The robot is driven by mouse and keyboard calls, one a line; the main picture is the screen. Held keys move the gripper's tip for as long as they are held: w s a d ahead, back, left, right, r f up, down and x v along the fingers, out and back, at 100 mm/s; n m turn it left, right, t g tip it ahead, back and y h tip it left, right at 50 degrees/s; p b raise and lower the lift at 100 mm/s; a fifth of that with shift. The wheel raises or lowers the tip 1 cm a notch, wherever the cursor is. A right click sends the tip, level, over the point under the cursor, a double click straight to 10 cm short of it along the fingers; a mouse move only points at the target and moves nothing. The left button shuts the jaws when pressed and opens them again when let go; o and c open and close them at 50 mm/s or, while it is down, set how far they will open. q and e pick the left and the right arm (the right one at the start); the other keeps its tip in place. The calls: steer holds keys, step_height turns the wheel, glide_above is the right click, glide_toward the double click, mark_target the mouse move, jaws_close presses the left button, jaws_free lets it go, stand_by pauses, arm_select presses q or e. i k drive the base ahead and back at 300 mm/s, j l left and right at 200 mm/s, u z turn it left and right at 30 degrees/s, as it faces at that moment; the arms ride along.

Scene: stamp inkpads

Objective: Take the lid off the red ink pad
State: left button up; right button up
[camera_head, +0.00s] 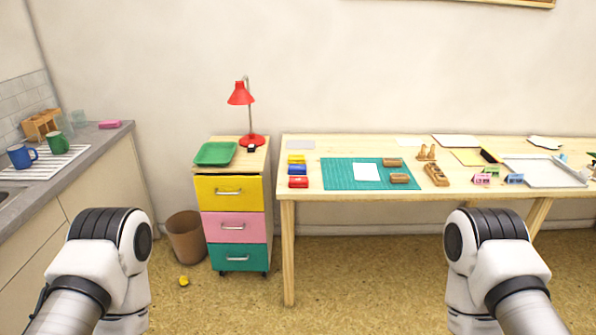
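The red ink pad (298,182) is a small red box near the left front corner of the wooden table (340,196). Its lid looks closed, though it is too small to make out a seam. A blue ink pad (297,170) and a yellow ink pad (296,159) lie in a row behind it. Both my arms show at the bottom of the view, well short of the table. Neither gripper is in view.
A green cutting mat (340,173) with white paper (366,172) and wooden stamps (400,178) lies right of the pads. A drawer cabinet (232,218) with a red lamp (241,95) stands left of the table. A bin (186,238) stands on the floor.

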mark_target(293, 180)
steer(key=i+l, duration=2.15)
steer(key=u, duration=1.3)
steer(key=j+z, duration=0.15)
steer(key=z, duration=1.4)
steer(key=i+j, duration=0.05)
